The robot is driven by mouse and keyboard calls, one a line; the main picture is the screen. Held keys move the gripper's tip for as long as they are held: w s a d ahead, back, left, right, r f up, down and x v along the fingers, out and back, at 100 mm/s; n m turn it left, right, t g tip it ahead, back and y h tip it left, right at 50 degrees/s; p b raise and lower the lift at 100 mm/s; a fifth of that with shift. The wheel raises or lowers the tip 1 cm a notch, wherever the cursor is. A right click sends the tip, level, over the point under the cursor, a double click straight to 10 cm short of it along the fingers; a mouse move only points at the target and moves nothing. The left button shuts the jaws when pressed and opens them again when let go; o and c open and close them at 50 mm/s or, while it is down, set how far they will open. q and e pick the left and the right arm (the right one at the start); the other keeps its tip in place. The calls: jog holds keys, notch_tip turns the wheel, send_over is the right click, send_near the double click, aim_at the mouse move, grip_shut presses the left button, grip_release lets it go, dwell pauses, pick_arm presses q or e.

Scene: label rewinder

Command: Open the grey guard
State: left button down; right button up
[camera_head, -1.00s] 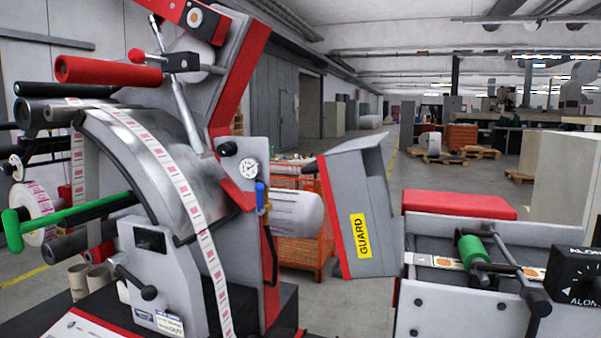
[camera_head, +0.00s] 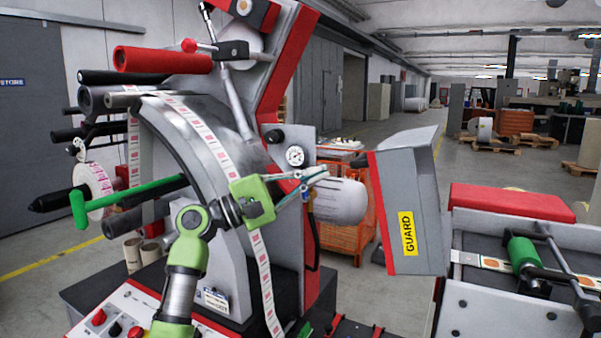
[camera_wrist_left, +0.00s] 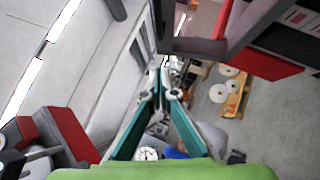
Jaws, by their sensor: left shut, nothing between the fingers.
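The grey guard (camera_head: 438,165) has a red edge on its left side and a yellow GUARD label (camera_head: 408,233). It stands slightly tilted to the right of the label rewinder (camera_head: 225,125) in the head view. My left gripper (camera_head: 326,173) reaches across the rewinder, its fingers pointing right toward the guard's red edge. It looks apart from the guard in the head view. In the left wrist view its fingertips (camera_wrist_left: 166,92) come together, with nothing held. My right gripper is not in view.
A round gauge (camera_head: 295,156) and a motor (camera_head: 340,202) are close to my left gripper. A red-topped unit with a green roller (camera_head: 522,253) stands right of the guard. A green-handled bar (camera_head: 130,195) sticks out left. An orange crate (camera_head: 345,238) is behind.

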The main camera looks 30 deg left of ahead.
pick_arm(q)
jog(key=w+d+r+p, duration=0.2)
jog(key=d+p, duration=0.1)
jog(key=d, duration=0.3)
jog(key=shift+w+d+r, duration=0.15)
jog(key=shift+w+r, duration=0.05)
jog(key=shift+r, duration=0.2)
